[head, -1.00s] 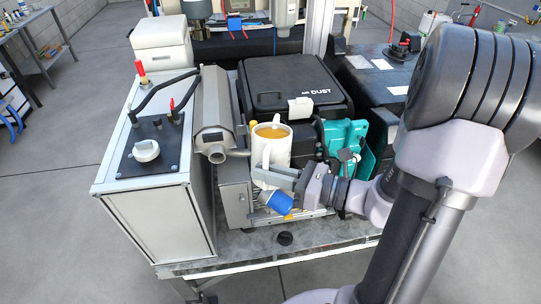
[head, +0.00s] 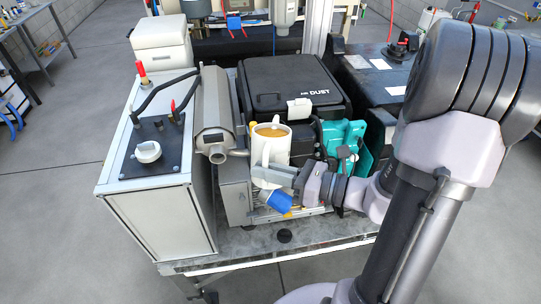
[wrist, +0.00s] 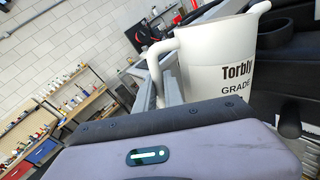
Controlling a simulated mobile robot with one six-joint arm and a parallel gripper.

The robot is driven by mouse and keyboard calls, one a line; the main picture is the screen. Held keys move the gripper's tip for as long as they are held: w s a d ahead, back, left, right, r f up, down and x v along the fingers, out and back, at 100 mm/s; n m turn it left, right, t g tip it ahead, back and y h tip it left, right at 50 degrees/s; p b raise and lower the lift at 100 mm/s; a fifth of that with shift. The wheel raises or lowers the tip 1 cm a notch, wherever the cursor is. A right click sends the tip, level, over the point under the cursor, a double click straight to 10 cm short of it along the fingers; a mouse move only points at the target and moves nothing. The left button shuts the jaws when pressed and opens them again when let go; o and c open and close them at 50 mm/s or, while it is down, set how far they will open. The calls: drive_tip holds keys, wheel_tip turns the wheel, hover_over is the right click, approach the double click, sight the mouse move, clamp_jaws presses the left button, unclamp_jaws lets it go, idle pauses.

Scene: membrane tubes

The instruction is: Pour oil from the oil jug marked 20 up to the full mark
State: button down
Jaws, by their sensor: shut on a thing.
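A white jug (head: 276,150) with amber oil (head: 272,132) showing in its open top is held roughly upright in front of the black engine cover. My gripper (head: 265,174) is shut on its handle. In the wrist view the jug (wrist: 215,75) shows black print reading "Torbly" and "GRADE". The rest of its label is cut off, so I cannot read a 20. The handle passes between the fingers (wrist: 168,88) there. No oil stream shows. I cannot make out a filler opening or a full mark.
The machine with a black cover (head: 300,82) marked DUST stands behind the jug. A grey cylinder with a pipe (head: 214,112) and a white cabinet (head: 160,215) are on the left. Teal parts (head: 345,140) are on the right. A blue part (head: 276,201) shows below my gripper.

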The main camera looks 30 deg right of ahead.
sight(266, 155)
drive_tip(key=shift+r+m+g+p, duration=0.3)
drive_tip(key=shift+r+m+p, duration=0.5)
drive_tip(key=shift+r+p, duration=1.4)
idle(1.3)
drive_tip(key=shift+w+d+r+m+p, duration=0.15)
drive_tip(key=shift+r+m+p, duration=0.35)
drive_tip(key=shift+p, duration=1.25)
drive_tip(key=shift+w+d+r+m+p, duration=0.15)
drive_tip(key=shift+r+m+p, duration=0.3)
drive_tip(key=shift+p, duration=1.3)
idle(1.0)
